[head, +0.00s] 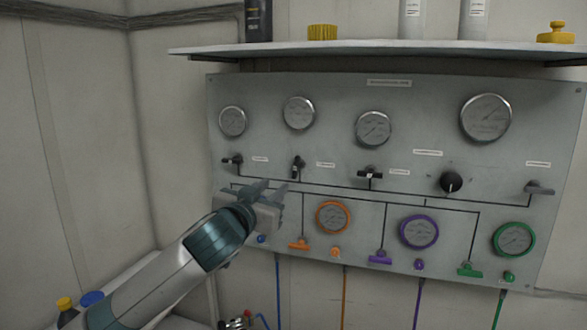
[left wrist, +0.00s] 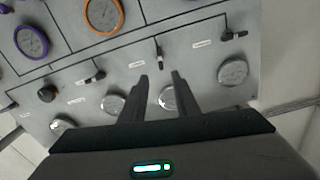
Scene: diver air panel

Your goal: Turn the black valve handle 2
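Several black valve handles sit in a row across the middle of the grey panel (head: 340,100). The second from the left (head: 298,167) is turned nearly upright and looks like handle 2; its label is too small to read. In the left wrist view, which is turned over, this handle (left wrist: 158,62) shows just beyond and between my fingertips. My left gripper (head: 272,187) is open and empty, below and left of that handle in the head view. The wrist view shows its two fingers (left wrist: 160,77) apart, with no contact visible. My right gripper is not in view.
The first (head: 232,160) and third (head: 370,174) black handles lie sideways on either side. A black round knob (head: 451,182) and a grey handle (head: 540,188) are further right. Gauges are above and below. A shelf (head: 370,47) juts out over the panel.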

